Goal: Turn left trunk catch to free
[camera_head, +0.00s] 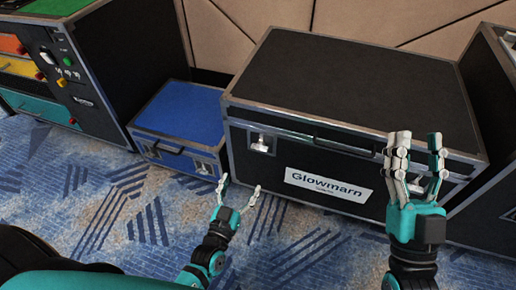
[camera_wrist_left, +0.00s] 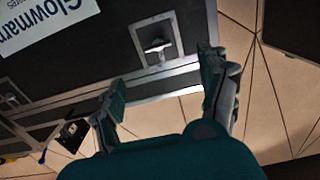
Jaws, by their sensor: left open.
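The black trunk (camera_head: 358,80) with silver edges and a white "Glowmarn" label (camera_head: 328,185) stands on the carpet. Its left catch (camera_head: 262,143) is a small silver plate below the lid edge. In the left wrist view the catch (camera_wrist_left: 157,45) shows a raised turn-piece on its plate. My left gripper (camera_head: 240,186) is open and empty, in front of and below the catch in the head view. In the left wrist view its fingertips (camera_wrist_left: 163,78) are spread, with the catch ahead between them, apart from both. My right gripper (camera_head: 417,138) looks open, in front of the trunk's right part, hiding that area.
A blue-topped case (camera_head: 182,110) stands left of the trunk, with a black cabinet (camera_head: 110,60) with coloured drawers beyond it. Another black case (camera_head: 490,90) is at the right. A panelled wall (camera_head: 340,15) is behind. The patterned carpet (camera_head: 120,195) in front is clear.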

